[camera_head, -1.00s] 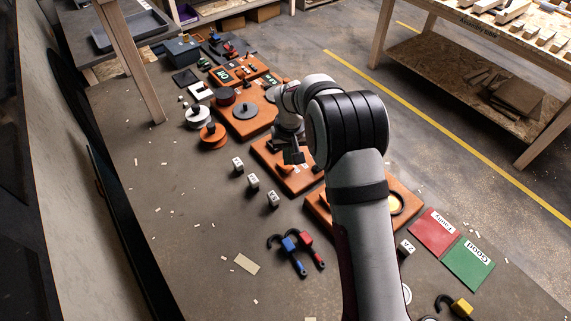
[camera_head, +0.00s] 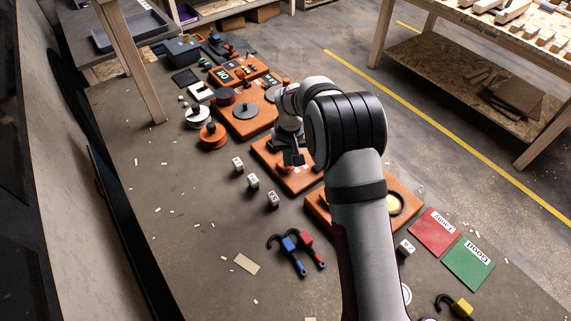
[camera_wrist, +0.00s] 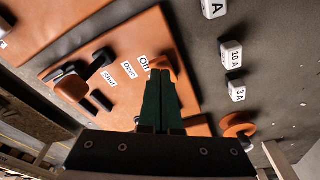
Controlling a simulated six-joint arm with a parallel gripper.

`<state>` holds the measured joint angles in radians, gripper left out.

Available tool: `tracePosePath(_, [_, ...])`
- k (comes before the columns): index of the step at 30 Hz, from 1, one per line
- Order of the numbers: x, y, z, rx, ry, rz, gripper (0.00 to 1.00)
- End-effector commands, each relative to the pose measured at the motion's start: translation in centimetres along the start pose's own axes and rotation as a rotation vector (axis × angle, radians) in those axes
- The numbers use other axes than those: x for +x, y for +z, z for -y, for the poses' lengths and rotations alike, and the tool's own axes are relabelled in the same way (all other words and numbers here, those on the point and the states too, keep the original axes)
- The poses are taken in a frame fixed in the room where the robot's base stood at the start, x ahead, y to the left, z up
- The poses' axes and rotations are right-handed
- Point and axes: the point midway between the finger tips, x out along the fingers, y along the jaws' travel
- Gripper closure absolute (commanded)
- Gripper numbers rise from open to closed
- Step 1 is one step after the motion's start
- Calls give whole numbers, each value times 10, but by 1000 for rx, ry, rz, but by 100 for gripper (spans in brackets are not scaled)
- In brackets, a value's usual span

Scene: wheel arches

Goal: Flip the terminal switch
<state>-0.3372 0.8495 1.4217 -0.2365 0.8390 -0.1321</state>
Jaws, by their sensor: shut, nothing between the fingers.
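An orange board (camera_head: 268,152) lies on the bench beside my arm and fills much of the wrist view (camera_wrist: 120,45). A black switch with an orange handle (camera_wrist: 72,87) sits on its left part in the wrist view. Another orange piece (camera_wrist: 170,67) sits at the other end of the small white labels (camera_wrist: 128,70); my fingers partly cover it. I cannot tell for certain which one is the terminal switch. My gripper (camera_head: 296,159) is shut and empty over the board; its green fingertips (camera_wrist: 159,82) look close to the orange piece, but contact is unclear.
Small marked blocks (camera_wrist: 235,57) stand beside the board. Other orange boards (camera_head: 247,118) with spools and parts lie farther along the bench. Red and blue hooked tools (camera_head: 290,250) lie nearer. The bench left of the blocks is mostly clear.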

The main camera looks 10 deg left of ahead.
Motion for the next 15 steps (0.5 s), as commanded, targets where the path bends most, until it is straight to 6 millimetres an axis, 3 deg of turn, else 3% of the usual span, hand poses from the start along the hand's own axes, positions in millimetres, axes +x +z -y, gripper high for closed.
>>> tracePosePath(15, [8,1,0,0,0,0,100])
